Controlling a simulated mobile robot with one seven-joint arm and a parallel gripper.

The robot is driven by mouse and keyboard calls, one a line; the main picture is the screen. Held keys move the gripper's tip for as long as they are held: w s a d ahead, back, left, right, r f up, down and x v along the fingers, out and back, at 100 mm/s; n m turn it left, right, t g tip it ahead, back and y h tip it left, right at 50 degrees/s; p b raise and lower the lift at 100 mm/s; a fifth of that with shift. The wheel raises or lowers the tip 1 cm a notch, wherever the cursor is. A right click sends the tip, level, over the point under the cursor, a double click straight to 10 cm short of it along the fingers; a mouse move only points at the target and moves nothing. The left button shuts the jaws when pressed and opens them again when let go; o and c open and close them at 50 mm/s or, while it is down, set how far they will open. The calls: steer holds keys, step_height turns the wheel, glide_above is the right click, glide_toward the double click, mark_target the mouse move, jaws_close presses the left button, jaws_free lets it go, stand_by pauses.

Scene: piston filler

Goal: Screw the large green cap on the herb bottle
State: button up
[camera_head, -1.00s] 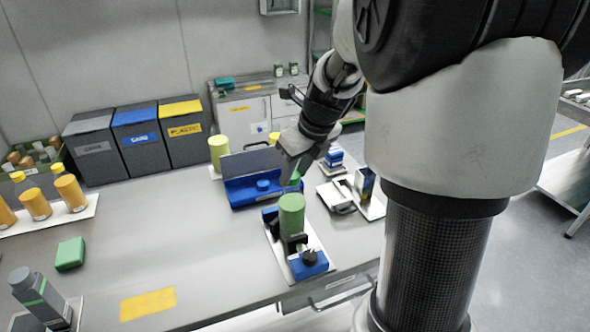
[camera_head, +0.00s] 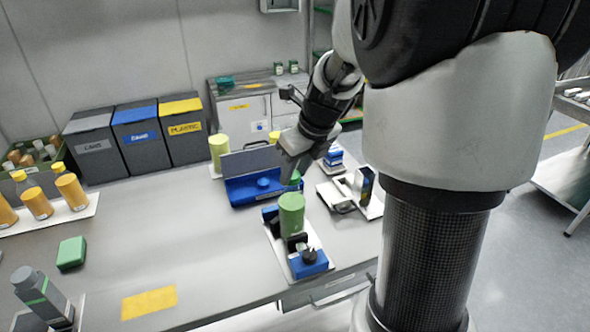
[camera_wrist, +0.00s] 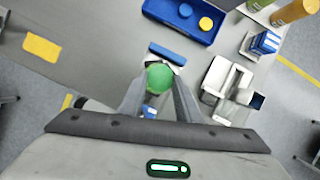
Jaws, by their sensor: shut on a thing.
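The large green cap (camera_wrist: 159,76) is held between the two fingers of my gripper (camera_wrist: 160,88) in the wrist view. In the head view my gripper (camera_head: 293,172) points down, and a small part of the green cap (camera_head: 295,179) shows below it. The herb bottle appears to be the green cylinder (camera_head: 291,214), standing upright in a clamp fixture (camera_head: 308,262) with blue parts. The cap is above the bottle, with a visible gap between them in the head view. In the wrist view the cap hides most of the bottle.
A blue tray (camera_head: 240,197) sits just behind the bottle; a blue cap (camera_wrist: 186,10) and a yellow cap (camera_wrist: 206,23) lie in it. A metal-and-white device (camera_head: 343,195) stands to the right. The table's left middle is mostly clear, with a green box (camera_head: 71,253).

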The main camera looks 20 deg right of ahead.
steer(key=shift+f, duration=1.05)
stand_by(1.5)
steer(key=shift+a+r+m+h+p, duration=0.15)
steer(key=shift+m+h+p, duration=0.15)
steer(key=shift+m+p, duration=0.85)
steer(key=shift+m+h+p, duration=0.4)
steer(key=shift+m+p, duration=0.35)
steer(key=shift+p, duration=1.8)
steer(key=shift+a+m+h+p, duration=0.1)
steer(key=shift+m+h+p, duration=0.35)
steer(key=shift+p, duration=1.25)
steer(key=shift+a+m+p, duration=0.1)
steer(key=shift+m+p, duration=0.65)
steer(key=shift+p, duration=0.05)
steer(key=shift+a+f, duration=0.1)
steer(key=shift+f, duration=0.1)
steer(key=shift+w+a+m+h, duration=0.15)
steer(key=shift+m+h, duration=0.6)
steer(key=shift+m, duration=1.05)
steer(key=shift+f+m+g, duration=0.1)
steer(key=shift+m+g, duration=0.2)
steer(key=shift+m, duration=0.4)
